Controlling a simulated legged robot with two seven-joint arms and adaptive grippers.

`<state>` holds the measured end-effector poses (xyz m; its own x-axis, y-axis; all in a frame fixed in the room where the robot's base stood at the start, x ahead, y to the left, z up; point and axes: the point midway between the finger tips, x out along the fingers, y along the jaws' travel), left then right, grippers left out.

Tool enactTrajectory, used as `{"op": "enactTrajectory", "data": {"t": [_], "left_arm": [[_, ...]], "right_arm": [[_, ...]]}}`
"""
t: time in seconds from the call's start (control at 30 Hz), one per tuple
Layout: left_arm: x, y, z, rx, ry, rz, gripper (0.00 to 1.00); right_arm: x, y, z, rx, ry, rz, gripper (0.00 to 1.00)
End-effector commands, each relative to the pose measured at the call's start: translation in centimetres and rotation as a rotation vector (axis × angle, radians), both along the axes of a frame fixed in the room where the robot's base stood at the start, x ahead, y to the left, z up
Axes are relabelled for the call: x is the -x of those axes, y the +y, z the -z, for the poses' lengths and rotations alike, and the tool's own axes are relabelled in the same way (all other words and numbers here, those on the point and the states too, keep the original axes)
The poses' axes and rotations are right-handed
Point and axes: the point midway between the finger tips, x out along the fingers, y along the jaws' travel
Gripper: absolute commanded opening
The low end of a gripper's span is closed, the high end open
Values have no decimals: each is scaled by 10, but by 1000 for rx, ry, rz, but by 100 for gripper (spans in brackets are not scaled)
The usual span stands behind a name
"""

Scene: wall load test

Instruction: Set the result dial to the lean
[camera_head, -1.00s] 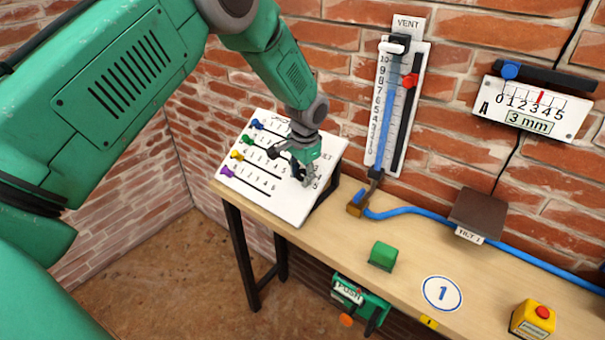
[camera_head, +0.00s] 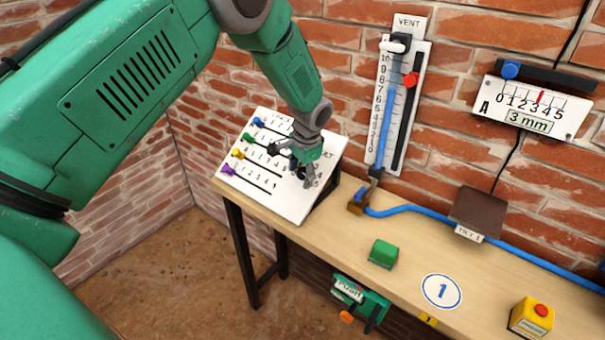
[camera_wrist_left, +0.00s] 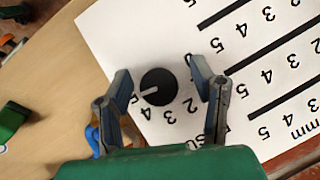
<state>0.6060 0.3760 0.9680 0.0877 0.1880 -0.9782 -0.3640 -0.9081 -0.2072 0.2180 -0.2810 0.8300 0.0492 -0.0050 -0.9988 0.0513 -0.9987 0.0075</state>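The result dial (camera_wrist_left: 158,88) is a black round knob with a white pointer line on the white board (camera_wrist_left: 110,35). Its pointer aims to the left and slightly down in the left wrist view, on the 4 side of the printed 2, 3, 4; the exact number is unclear. My left gripper (camera_wrist_left: 160,80) is open, one finger on each side of the knob with gaps visible. In the head view my left gripper (camera_head: 297,177) covers most of the dial. The wall gauge A (camera_head: 528,108) has a red pointer near 3 and a "3 mm" card. My right gripper is out of view.
The board's colored sliders (camera_head: 238,154) lie left of my gripper. A vented tube scale (camera_head: 397,105) hangs on the wall. On the bench (camera_head: 400,275) are a green block (camera_head: 383,253), a brown tilt plate (camera_head: 478,212) and a yellow box with red button (camera_head: 532,318).

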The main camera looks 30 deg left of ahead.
Motion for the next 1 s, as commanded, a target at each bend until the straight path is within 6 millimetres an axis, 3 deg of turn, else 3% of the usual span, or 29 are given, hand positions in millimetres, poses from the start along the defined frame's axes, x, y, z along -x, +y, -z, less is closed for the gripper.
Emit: {"op": "enactTrajectory", "data": {"t": [0.33,0.8,1.0], "left_arm": [[-1,-3,-7,2,-1,0,51],[7,-18,-96,2,-1,0,51],[9,-21,-113,2,1,-1,51]], "right_arm": [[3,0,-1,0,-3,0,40],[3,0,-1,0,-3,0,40],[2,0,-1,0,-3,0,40]]}}
